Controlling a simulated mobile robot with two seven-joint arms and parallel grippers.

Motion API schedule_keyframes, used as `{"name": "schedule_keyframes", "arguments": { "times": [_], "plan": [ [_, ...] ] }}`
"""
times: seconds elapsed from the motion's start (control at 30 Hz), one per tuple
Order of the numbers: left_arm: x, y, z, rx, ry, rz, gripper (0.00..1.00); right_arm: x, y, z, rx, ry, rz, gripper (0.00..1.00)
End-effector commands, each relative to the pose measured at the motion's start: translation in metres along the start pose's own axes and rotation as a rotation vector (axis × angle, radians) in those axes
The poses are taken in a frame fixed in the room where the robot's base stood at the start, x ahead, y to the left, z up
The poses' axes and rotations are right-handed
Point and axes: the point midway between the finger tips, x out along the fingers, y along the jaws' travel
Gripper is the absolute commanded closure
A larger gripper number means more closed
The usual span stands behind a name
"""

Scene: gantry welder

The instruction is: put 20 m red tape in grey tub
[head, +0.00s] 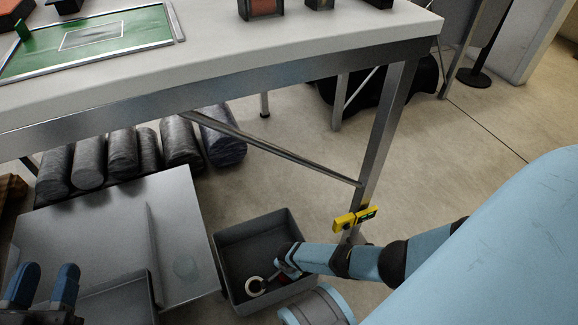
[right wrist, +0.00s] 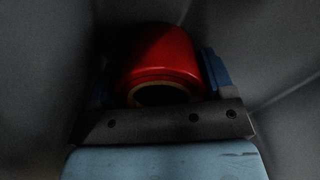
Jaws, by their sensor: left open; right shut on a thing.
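The grey tub (head: 252,232) stands on the floor below the table's right end. My right gripper (head: 281,268) reaches down inside the tub from the right. The red tape (right wrist: 162,58) is a glossy red roll with a tan core, held between its blue fingers in the right wrist view. Dark grey walls surround it there. A pale ring (head: 256,287) lies in the tub beside the gripper. My left gripper (head: 42,287) is open and empty at the lower left.
The white-topped table (head: 220,50) with a green mat (head: 90,40) stands above. Its metal leg (head: 378,150), with a yellow item (head: 355,218) on it, is close to my right arm. A grey metal panel (head: 180,235) lies left of the tub, with several dark rolls (head: 122,152) behind.

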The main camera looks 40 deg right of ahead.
Motion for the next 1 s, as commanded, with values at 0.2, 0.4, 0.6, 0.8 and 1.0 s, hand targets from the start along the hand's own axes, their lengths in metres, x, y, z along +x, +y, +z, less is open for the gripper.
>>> {"name": "schedule_keyframes", "arguments": {
  "times": [0.2,0.4,0.6,0.8,1.0],
  "plan": [
    [0.000,0.000,-0.002,-0.004,-0.001,0.000,0.57,-0.001,-0.001,0.000,0.001,0.000,-0.001,0.52],
    [0.000,0.001,-0.001,-0.005,-0.002,0.001,0.57,0.001,0.000,0.000,0.000,0.000,-0.001,0.14],
    [0.000,0.001,-0.001,-0.005,-0.003,0.001,0.57,0.001,0.000,0.000,0.000,0.000,-0.001,0.14],
    [0.002,-0.001,-0.012,-0.020,-0.011,0.007,0.57,-0.018,0.000,0.001,0.000,-0.002,0.000,0.14],
    [-0.008,0.018,-0.009,-0.242,-0.135,0.010,0.57,-0.060,0.000,0.001,0.001,-0.002,-0.001,0.14]
  ]
}}
